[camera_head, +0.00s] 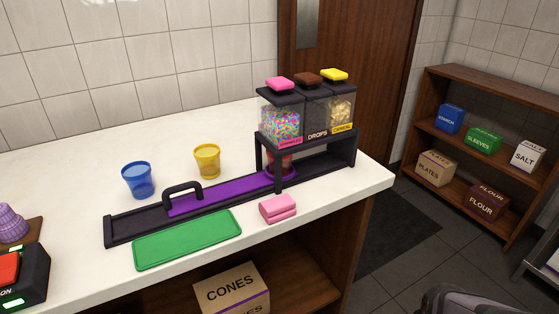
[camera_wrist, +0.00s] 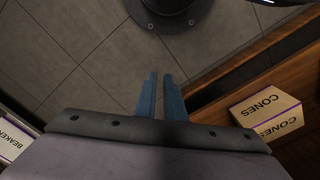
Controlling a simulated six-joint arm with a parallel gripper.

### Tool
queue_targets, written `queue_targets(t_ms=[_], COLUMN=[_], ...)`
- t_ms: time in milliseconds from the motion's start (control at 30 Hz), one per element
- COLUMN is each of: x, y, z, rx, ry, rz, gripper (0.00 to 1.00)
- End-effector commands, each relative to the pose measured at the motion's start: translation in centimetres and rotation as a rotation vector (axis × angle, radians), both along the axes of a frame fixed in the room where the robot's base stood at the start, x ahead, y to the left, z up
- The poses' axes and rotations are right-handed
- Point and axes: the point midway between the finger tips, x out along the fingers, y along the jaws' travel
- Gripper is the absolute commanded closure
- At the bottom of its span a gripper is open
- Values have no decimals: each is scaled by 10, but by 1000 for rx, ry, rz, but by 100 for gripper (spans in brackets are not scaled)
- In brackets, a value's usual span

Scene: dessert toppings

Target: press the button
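A red button (camera_head: 8,268) sits on a black box (camera_head: 36,272) at the left front of the counter, cut off by the picture's edge. The box has green lit patches and a label ending in "ON". Three topping dispensers stand in a black rack (camera_head: 345,150), with a pink cap (camera_head: 279,83), a brown cap (camera_head: 307,79) and a yellow cap (camera_head: 334,74). My gripper (camera_wrist: 160,76) shows two blue fingers with a narrow empty gap, over the floor and away from the button. Its fingers do not show in the head view.
On the counter are a blue cup (camera_head: 138,180), a yellow cup (camera_head: 207,161), a green tray (camera_head: 188,240), a pink block (camera_head: 278,209) and a black track with a purple slide (camera_head: 225,193) and handle. A cup sits under the rack. A CONES box (camera_wrist: 267,113) is on the shelf below.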

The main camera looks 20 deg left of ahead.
Motion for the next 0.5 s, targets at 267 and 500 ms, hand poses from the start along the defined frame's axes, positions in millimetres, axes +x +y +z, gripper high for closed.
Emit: queue_targets(t_ms=[267,500], x=[0,-4], y=[6,19], z=[26,71], rx=[0,-1], ry=[0,23], rz=[26,87], gripper=[100,100])
